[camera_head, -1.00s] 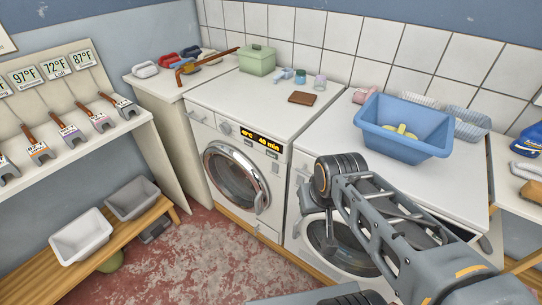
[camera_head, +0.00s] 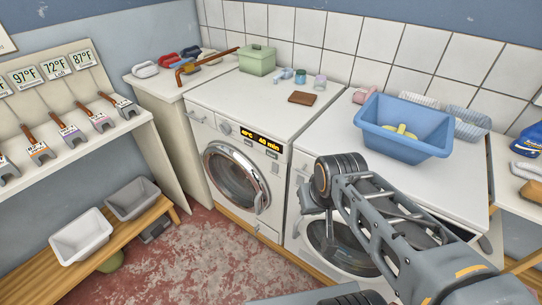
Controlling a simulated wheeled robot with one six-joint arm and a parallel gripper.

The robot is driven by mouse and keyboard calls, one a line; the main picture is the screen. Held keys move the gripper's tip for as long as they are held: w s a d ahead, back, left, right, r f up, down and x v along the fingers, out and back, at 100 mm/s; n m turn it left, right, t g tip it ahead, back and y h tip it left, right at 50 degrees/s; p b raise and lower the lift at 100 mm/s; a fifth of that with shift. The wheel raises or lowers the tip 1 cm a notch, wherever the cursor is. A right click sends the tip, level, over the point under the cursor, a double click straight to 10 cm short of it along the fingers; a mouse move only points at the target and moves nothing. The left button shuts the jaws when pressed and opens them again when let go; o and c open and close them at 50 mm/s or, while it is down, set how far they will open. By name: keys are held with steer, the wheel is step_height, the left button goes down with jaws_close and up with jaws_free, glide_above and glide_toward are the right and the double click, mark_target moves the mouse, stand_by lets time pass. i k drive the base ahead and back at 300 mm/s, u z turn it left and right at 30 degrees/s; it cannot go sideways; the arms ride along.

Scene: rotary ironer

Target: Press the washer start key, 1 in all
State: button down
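The left white washer (camera_head: 203,137) stands against the tiled wall, its round door (camera_head: 232,180) shut. Its lit display (camera_head: 260,138) reads 40°C and 40 min. Small keys show below the display, one to its left (camera_head: 248,142) and one to its right (camera_head: 271,154); their labels are too small to read, so I cannot tell which is the start key. My arm reaches in from the lower right, and its dark joint covers part of the second machine's front, right of the washer. My gripper's fingers are not visible; a small grey part shows left of the joint.
A second front-loading machine (camera_head: 343,250) stands to the right, with a blue tub (camera_head: 403,140) on top. A green box (camera_head: 257,60) and a brown block (camera_head: 302,97) sit on the washer. A bench (camera_head: 150,225) with bins is at left. The floor before the washer is clear.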

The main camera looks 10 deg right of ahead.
mark_target(269, 154)
steer(key=k, duration=0.5)
steer(key=u, duration=2.05)
steer(key=i, duration=1.45)
steer(key=z, duration=2.1)
